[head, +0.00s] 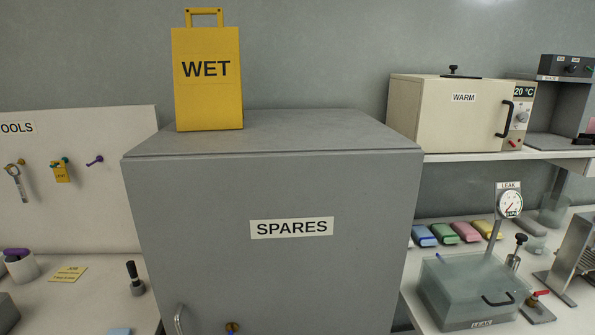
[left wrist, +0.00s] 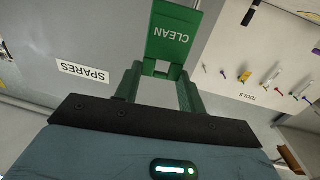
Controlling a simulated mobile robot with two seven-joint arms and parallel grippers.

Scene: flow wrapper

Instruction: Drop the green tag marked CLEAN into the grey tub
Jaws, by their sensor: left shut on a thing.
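The green tag marked CLEAN (left wrist: 174,32) shows in the left wrist view, its lettering upside down in that picture. My left gripper (left wrist: 160,72) is shut on the tag at its narrow end, with the tag extending beyond the fingertips. Neither gripper shows in the head view, and my right gripper is in neither view. I cannot make out a grey tub for certain; a grey shape (head: 7,314) is cut off at the lower left edge of the head view.
A big grey SPARES cabinet (head: 272,185) fills the middle, with a yellow WET tag (head: 207,95) standing on top. Left is a bench with a yellow note (head: 68,274) and a TOOLS board (head: 80,200). Right are a WARM oven (head: 440,115) and a LEAK tank (head: 465,290).

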